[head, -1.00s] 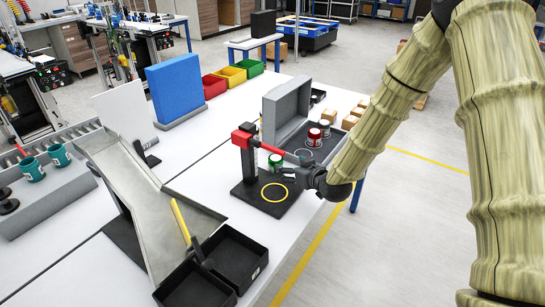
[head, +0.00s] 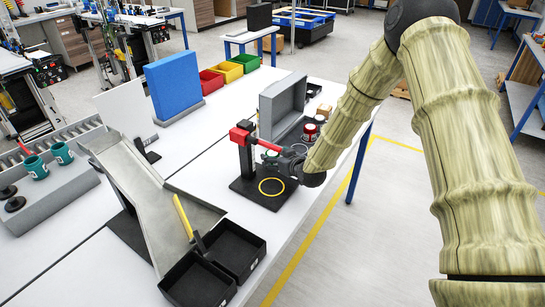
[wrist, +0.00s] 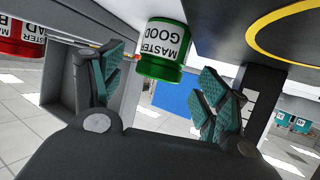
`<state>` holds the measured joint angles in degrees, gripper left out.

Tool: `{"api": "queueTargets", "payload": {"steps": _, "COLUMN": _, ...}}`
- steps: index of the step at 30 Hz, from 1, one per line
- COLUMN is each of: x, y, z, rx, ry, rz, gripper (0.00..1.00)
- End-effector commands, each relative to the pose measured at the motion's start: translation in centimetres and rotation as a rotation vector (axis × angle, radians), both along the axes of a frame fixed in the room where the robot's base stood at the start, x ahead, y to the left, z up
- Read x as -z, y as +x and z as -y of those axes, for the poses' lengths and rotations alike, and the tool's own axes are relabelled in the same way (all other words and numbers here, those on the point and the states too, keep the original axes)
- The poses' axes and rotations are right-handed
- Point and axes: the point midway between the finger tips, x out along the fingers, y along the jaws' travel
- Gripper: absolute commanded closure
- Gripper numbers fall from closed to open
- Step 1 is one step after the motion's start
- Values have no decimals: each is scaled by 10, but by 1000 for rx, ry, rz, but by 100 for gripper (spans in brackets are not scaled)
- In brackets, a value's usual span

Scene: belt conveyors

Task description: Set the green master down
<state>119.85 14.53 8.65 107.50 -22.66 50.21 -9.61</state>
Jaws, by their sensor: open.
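The green master (wrist: 163,50) is a green can with a white "MASTER GOOD" label. It shows upside down in the tilted wrist view. In the head view only a little of it (head: 270,153) shows behind my gripper (head: 272,162). It appears upright on the white table, beside the stand's black base (head: 248,188); its contact there is hard to see. My gripper is open, its two fingers (wrist: 157,90) apart on either side of the can, with visible gaps. A yellow ring (head: 271,187) on the black base is empty.
A metal chute (head: 150,195) and black bins (head: 237,247) stand to the left. Bare table lies in front of the base.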

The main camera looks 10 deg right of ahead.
Motion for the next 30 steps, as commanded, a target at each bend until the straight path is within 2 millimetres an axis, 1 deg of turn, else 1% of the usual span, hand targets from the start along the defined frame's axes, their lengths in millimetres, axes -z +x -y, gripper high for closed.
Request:
{"api": "queueTargets", "payload": {"steps": 3, "x": 4, "y": 10, "z": -3, "rx": 0, "ry": 0, "rz": -1, "gripper": 26}}
{"api": "queueTargets", "payload": {"steps": 6, "x": 6, "y": 17, "z": -5, "rx": 0, "ry": 0, "rz": 0, "gripper": 26}}
{"api": "queueTargets", "payload": {"steps": 16, "x": 9, "y": 19, "z": -6, "rx": 0, "ry": 0, "rz": 0, "gripper": 26}}
{"api": "queueTargets", "payload": {"steps": 17, "x": 9, "y": 19, "z": -6, "rx": 0, "ry": 0, "rz": 0, "gripper": 29}}
{"api": "queueTargets", "payload": {"steps": 21, "x": 9, "y": 19, "z": -6, "rx": 0, "ry": 0, "rz": 0, "gripper": 55}}
{"api": "queueTargets", "payload": {"steps": 23, "x": 9, "y": 19, "z": -6, "rx": 0, "ry": 0, "rz": 0, "gripper": 66}}
{"api": "queueTargets", "payload": {"steps": 24, "x": 9, "y": 19, "z": -6, "rx": 0, "ry": 0, "rz": 0, "gripper": 73}}
{"api": "queueTargets", "payload": {"steps": 27, "x": 8, "y": 20, "z": -6, "rx": 0, "ry": 0, "rz": 1, "gripper": 88}}
{"api": "queueTargets", "payload": {"steps": 30, "x": 8, "y": 20, "z": -6, "rx": 0, "ry": 0, "rz": 1, "gripper": 88}}
